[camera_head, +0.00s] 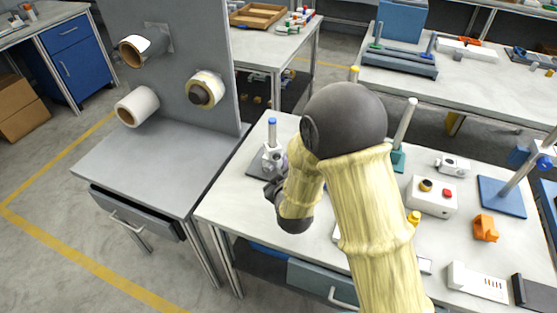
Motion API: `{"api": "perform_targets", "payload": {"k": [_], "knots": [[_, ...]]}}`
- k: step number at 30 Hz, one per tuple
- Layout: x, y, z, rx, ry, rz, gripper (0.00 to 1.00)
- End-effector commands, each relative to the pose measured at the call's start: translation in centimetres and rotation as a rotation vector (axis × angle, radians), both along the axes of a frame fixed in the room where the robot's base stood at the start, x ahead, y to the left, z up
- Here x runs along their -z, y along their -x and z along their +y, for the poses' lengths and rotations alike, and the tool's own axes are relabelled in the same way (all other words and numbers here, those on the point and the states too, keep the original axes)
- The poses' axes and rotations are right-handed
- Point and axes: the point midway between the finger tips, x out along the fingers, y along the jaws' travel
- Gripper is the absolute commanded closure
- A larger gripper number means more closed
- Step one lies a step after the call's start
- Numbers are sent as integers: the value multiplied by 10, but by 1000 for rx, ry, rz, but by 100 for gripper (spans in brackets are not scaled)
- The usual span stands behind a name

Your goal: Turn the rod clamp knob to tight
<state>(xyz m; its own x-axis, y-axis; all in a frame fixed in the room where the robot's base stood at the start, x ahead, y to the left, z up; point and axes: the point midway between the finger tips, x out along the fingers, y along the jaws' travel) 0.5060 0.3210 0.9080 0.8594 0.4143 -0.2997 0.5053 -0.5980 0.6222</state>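A rod stand with a blue cap (272,132) rises from a dark base on the worktable, just left of my arm. A grey clamp (270,158) sits low on its rod; its knob is too small to make out clearly. My arm, in a pale yellow sleeve, reaches up from the lower right and bends down toward this stand. My gripper (273,190) is a small dark shape at or just in front of the clamp. Whether it touches the clamp cannot be told. Its fingers are partly hidden by the arm, and their opening is unclear.
The worktable (230,208) also bears a green-based rod (405,122), a control box with buttons (430,197), an orange block (485,228) and a blue-based stand (502,197). A grey panel with rolls (215,45) stands left. Open floor lies at lower left.

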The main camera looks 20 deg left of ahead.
Motion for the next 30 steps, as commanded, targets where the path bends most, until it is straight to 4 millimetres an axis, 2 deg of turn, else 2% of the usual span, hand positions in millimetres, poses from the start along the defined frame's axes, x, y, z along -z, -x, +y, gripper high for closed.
{"api": "perform_targets", "payload": {"k": [3,7,18,19,24,30], "knots": [[6,-18,8,0,1,-1,68],[10,-31,15,0,1,-1,68],[13,-37,18,-1,1,0,68],[13,-37,18,0,1,0,70],[13,-37,18,-2,0,0,100],[13,-37,18,-1,-5,4,100]]}}
